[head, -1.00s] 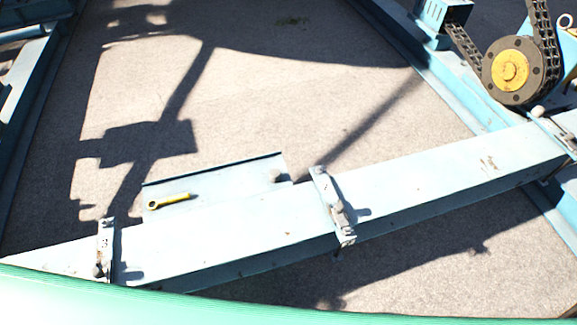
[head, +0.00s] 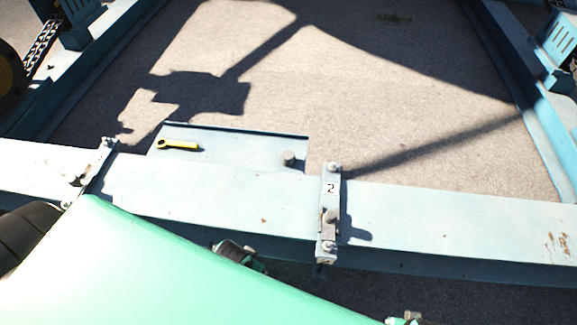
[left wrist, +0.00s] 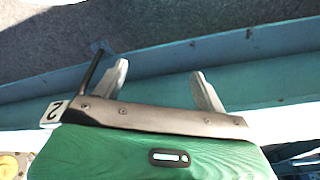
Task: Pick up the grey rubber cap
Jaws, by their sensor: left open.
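The grey rubber cap (head: 289,158) looks like a short, dull cylinder. In the head view it stands near the right end of a flat pale-blue plate (head: 235,150) behind the beam. My left gripper (left wrist: 159,68) shows only in the left wrist view, with its two light grey fingers apart and nothing seen between them. The pale-blue beam lies beyond its fingers there. I cannot make out the cap in the left wrist view. My right gripper is in neither view.
A yellow wrench (head: 178,145) lies on the plate, left of the cap. The pale-blue beam (head: 215,190) runs in front, with a bolted clamp marked 2 (head: 330,205) and another clamp (head: 97,165). Side rails (head: 500,70) frame bare, partly shadowed ground.

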